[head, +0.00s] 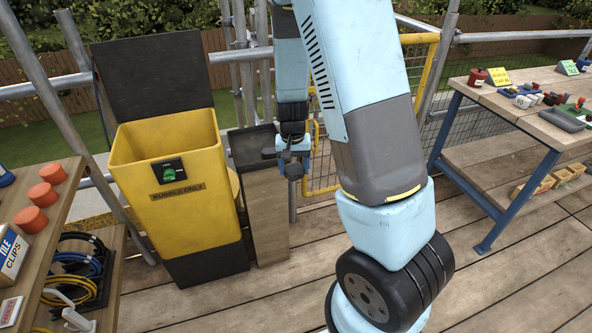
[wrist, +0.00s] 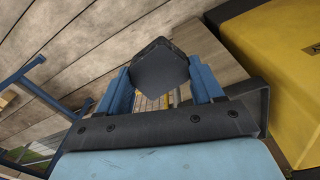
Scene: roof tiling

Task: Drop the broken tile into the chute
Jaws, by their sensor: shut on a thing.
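My gripper (wrist: 161,84) is shut on a dark grey slab with angular edges, the broken tile (wrist: 160,66), which sits between its two blue fingers in the wrist view. In the head view my gripper (head: 291,166) hangs just right of the yellow chute (head: 188,222), below its rim level. The chute has an open top, a dark raised lid, a green button and a label that seems to read "RUBBLE ONLY". The chute also shows at the upper right of the wrist view (wrist: 275,65), beside the gripper. The tile is hard to make out in the head view.
A narrow wooden stand (head: 268,225) with a dark top is right of the chute, close to my gripper. A shelf (head: 68,190) with orange caps stands at left. A workbench (head: 545,125) with tools is at right. Scaffold poles and a yellow gate (head: 325,165) stand behind.

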